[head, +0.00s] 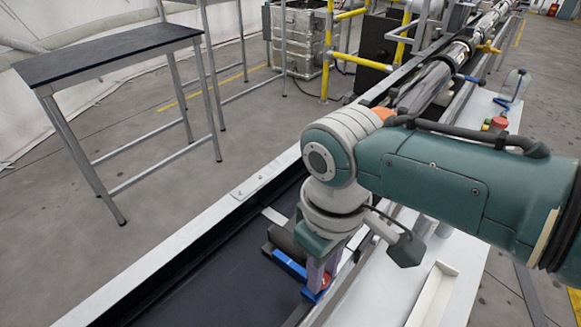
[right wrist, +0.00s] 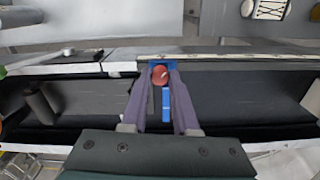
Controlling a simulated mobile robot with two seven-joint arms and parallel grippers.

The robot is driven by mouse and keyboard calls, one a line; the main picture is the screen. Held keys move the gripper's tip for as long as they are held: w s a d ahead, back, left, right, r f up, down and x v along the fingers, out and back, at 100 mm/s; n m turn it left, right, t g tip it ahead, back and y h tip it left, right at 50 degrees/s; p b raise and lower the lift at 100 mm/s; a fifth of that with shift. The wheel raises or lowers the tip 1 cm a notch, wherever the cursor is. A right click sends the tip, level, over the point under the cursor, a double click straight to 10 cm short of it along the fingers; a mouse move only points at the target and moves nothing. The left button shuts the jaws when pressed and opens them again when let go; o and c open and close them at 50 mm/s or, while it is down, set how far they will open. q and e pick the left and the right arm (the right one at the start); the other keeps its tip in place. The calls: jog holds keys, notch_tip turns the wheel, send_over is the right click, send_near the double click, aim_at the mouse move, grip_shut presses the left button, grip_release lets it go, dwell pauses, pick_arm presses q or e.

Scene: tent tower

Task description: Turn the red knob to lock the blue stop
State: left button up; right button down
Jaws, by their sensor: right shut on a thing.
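The red knob (right wrist: 160,75) shows in the right wrist view between the two fingertips of my right gripper (right wrist: 160,70), which is shut on it. The blue stop (right wrist: 166,102) lies under and around the knob, inside the trough by its side wall. In the head view my right gripper (head: 318,276) points down at the trough, and only a little of the red knob shows beside the fingers. The blue stop (head: 289,265) is partly covered there by the gripper. I cannot tell the knob's turn angle. My left gripper is not in view.
The long dark trough (head: 215,285) has a raised pale rim (head: 190,235) on its left. A dark-topped table (head: 110,53) stands at the upper left. A red button (head: 499,122) sits on the white bench at the right. Grey floor between table and trough is clear.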

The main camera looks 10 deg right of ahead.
jog(key=shift+m+p, duration=0.35)
jog(key=shift+m, duration=0.75)
jog(key=c, duration=0.7)
grip_release()
jog(key=shift+r+p, duration=0.3)
jog(key=shift+r, duration=0.1)
notch_tip(320, 180, up, 9)
jog(key=p, duration=0.3)
jog(key=shift+r, duration=0.1)
